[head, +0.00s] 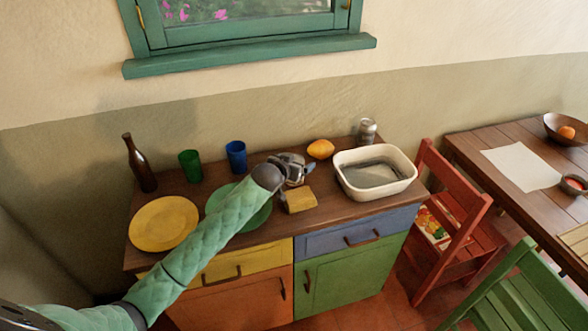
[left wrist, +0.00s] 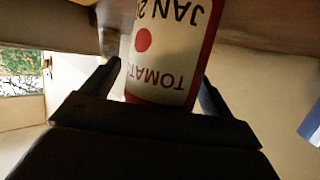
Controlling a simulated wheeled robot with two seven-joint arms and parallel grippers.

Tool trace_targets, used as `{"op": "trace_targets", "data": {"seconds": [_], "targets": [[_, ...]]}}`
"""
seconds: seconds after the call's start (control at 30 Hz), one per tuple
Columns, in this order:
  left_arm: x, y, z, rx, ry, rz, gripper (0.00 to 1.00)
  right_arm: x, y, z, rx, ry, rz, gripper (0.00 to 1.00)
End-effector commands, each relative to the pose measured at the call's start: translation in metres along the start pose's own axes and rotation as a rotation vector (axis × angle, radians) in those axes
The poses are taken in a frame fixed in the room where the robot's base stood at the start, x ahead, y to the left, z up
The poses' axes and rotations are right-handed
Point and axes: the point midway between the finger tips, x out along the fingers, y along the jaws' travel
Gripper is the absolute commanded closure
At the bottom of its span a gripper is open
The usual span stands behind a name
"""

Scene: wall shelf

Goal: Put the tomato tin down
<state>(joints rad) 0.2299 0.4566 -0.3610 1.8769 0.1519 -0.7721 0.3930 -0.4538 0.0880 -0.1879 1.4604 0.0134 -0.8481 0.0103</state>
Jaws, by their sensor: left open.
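The tomato tin (left wrist: 170,50), with a white label, red bands and a red dot, fills the middle of the left wrist view, upside down in the picture. It stands between the two dark fingers of my left gripper (head: 297,170), which are open. A thin gap shows beside the fingers. In the head view the gripper is over the wooden counter (head: 330,212), behind the yellow sponge-like block (head: 300,200), and mostly hides the tin. The tin's base is cut off in the wrist view, so its contact with the counter cannot be told. My right gripper is not in view.
A green plate (head: 258,218) lies partly under my left arm, beside a yellow plate (head: 163,223). A bottle (head: 140,165), green cup (head: 190,166) and blue cup (head: 236,157) stand behind. A lemon (head: 320,149), white basin (head: 402,183) and grey can (head: 367,131) are to the right.

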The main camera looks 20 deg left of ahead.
Motion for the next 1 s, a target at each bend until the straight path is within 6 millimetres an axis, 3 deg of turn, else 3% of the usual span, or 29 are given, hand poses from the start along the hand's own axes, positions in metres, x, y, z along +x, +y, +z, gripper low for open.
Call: {"op": "trace_targets", "data": {"seconds": [0.33, 0.67, 1.0], "targets": [[0.0046, -0.0003, 0.0010, 0.000, -0.001, -0.001, 0.15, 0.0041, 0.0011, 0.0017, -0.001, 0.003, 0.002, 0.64], [0.0042, -0.0004, -0.0002, 0.001, 0.001, -0.001, 0.80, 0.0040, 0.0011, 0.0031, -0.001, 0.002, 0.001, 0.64], [0.0026, -0.0004, -0.0047, 0.001, 0.002, -0.001, 0.80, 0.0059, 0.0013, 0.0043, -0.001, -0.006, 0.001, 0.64]]}}
